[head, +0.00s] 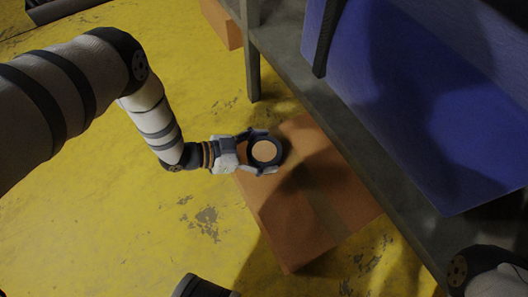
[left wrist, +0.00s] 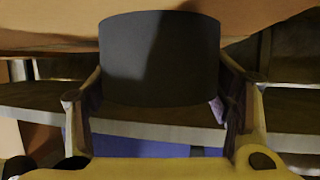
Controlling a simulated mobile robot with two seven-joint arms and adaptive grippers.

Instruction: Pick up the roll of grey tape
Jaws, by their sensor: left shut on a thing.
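The roll of grey tape (head: 265,165) is a dark ring with a tan middle in the head view. It is over the far left part of a brown cardboard box; whether it touches the box is unclear. My left gripper (head: 267,151) is shut on it, one finger on each side. In the left wrist view the roll (left wrist: 160,58) is a dark grey cylinder between the two fingers (left wrist: 165,95). My right gripper is not in view.
The cardboard box (head: 285,230) stands on the worn yellow floor (head: 100,220). A grey shelf or bench (head: 345,148) runs diagonally at right, with a large blue object (head: 430,100) on it. Another box (head: 222,22) is at the top. The floor at left is clear.

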